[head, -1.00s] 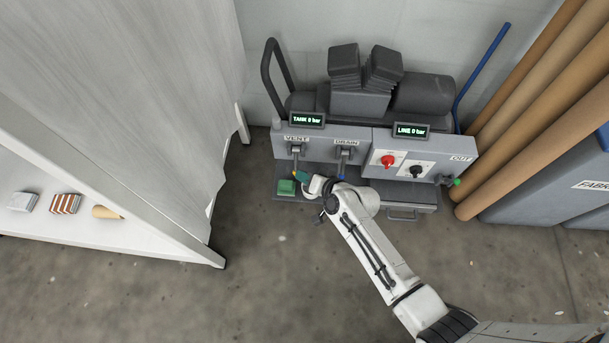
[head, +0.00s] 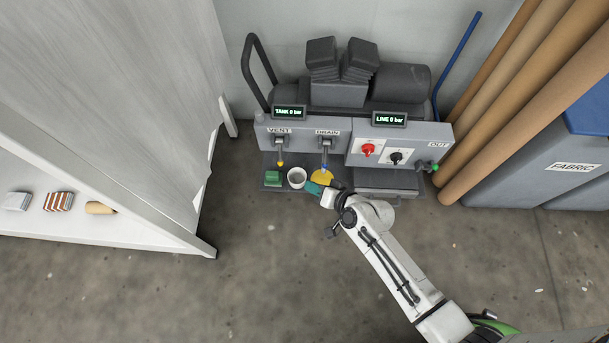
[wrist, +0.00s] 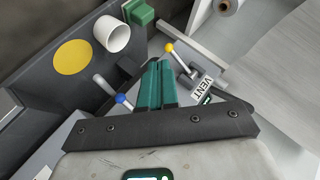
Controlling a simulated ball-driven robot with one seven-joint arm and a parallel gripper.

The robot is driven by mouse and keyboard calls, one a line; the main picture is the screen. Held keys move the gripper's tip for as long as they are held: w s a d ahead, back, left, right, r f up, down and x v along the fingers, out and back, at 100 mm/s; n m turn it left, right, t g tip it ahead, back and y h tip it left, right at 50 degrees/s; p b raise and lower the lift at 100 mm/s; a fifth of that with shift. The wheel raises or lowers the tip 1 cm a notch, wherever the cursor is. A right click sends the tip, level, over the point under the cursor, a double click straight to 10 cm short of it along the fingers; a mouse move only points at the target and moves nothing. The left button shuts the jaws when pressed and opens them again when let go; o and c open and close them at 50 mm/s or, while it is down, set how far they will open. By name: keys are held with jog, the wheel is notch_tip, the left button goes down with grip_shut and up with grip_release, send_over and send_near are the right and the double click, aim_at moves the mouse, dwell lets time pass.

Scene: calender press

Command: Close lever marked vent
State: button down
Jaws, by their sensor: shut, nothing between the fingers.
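The vent lever (head: 280,153) hangs down from the machine's front under the VENT label (head: 279,131) and ends in a yellow tip. In the wrist view the lever (wrist: 181,60) is right of the fingers, with its yellow tip ahead and a visible gap. My gripper (head: 313,187) has teal fingers and is low in front of the machine, right of the vent lever and below the drain lever (head: 325,155) with its blue tip. In the wrist view my gripper (wrist: 157,68) is shut and empty, between the two levers.
On the machine's low shelf stand a green block (head: 273,178), a white cup (head: 297,178) and a yellow disc (head: 323,175). A red knob (head: 368,150) and a black knob (head: 396,157) are to the right. A white cabinet (head: 120,100) stands left; the floor in front is clear.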

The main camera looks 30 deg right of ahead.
jog(key=s, duration=0.3)
jog(key=shift+s+d+r, duration=0.1)
jog(key=shift+d+r, duration=0.15)
jog(key=shift+r, duration=0.1)
jog(key=s+d+r+n+g+h, duration=0.2)
jog(key=s+r+n+g, duration=0.25)
jog(key=s+r, duration=0.3)
jog(key=s+d+r+n+g+h, duration=0.1)
jog(key=s+d+r+n+g, duration=0.2)
jog(key=s+r+g, duration=0.45)
notch_tip(320, 180, up, 31)
jog(key=s+t+p, duration=0.1)
jog(key=s+p, duration=0.1)
jog(key=p, duration=3.1)
jog(key=shift+r+t+h, duration=0.2)
jog(key=shift+t+h, duration=0.1)
jog(key=shift+t, duration=0.1)
jog(key=shift+m, duration=0.25)
